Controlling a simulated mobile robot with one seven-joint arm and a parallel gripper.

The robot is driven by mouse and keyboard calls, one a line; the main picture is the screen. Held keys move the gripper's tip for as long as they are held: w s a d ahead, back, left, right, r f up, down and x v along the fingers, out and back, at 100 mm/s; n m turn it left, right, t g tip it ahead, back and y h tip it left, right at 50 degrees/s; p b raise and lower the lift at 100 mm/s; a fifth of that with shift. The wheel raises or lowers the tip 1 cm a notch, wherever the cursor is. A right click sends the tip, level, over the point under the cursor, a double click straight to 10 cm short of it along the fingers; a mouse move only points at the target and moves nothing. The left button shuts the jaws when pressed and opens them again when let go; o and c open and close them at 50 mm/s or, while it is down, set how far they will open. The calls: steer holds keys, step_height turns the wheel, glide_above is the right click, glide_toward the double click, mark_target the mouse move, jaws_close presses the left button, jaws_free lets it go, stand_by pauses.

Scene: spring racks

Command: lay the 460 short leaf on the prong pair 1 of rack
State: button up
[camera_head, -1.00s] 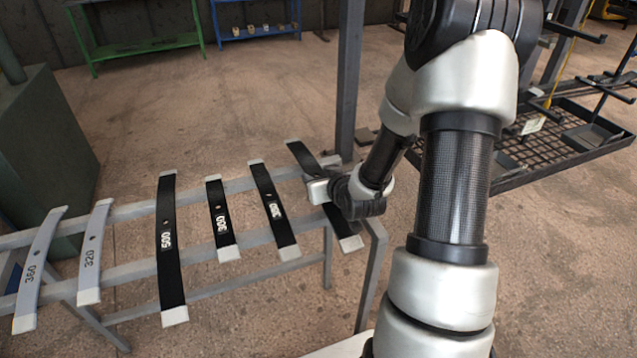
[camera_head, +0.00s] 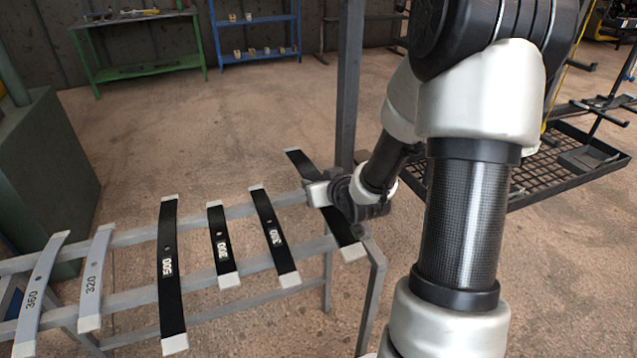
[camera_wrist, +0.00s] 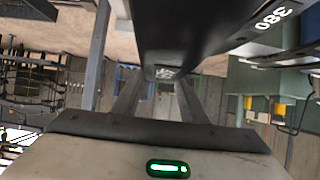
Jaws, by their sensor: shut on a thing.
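In the head view my gripper (camera_head: 318,194) is shut on a long black leaf (camera_head: 328,217) with pale ends, at the right end of the two-rail stand. The leaf slants from upper left to lower right and appears raised above the rails. My gripper covers its middle, and its number cannot be read there. The rack (camera_head: 545,160) at right is partly hidden by my arm.
The grey stand (camera_head: 215,208) carries black leaves, one marked 500 (camera_head: 168,245), and grey leaves marked 320 (camera_head: 96,260) and 360 (camera_head: 42,285). The nearest black leaf (camera_head: 268,220) lies just left of the held one. A post (camera_head: 349,90) rises behind. Open floor lies beyond.

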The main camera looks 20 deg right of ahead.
steer(key=s+a+r+p, duration=0.2)
steer(key=a+p, duration=0.3)
steer(key=p, duration=0.3)
steer(key=s+a+r+p, duration=0.2)
steer(key=a+r+p, duration=0.3)
steer(key=p, duration=0.4)
steer(key=shift+s+a+r, duration=0.15)
steer(key=shift+s+a, duration=0.25)
steer(key=shift+a, duration=0.2)
